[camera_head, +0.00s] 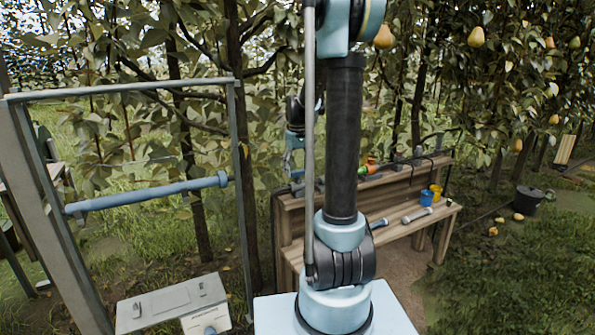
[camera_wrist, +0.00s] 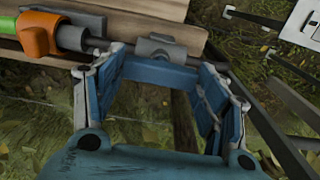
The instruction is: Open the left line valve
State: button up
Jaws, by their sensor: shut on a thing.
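In the wrist view, a grey valve body (camera_wrist: 161,47) sits on a dark line along the wooden bench edge. A blue bar-shaped handle (camera_wrist: 160,74) lies across just below it. My gripper (camera_wrist: 160,80) has one finger at each end of this blue bar and is shut on it.
An orange fitting with a green end (camera_wrist: 40,32) is on the line to the left. A metal frame (camera_head: 240,190) stands left. A black bucket (camera_head: 528,200) is right.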

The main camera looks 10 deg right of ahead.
jog(key=shift+w, duration=0.1)
dwell(0.5)
jog(key=o, duration=1)
jog(key=shift+o, duration=0.2)
notch_tip(320, 180, up, 12)
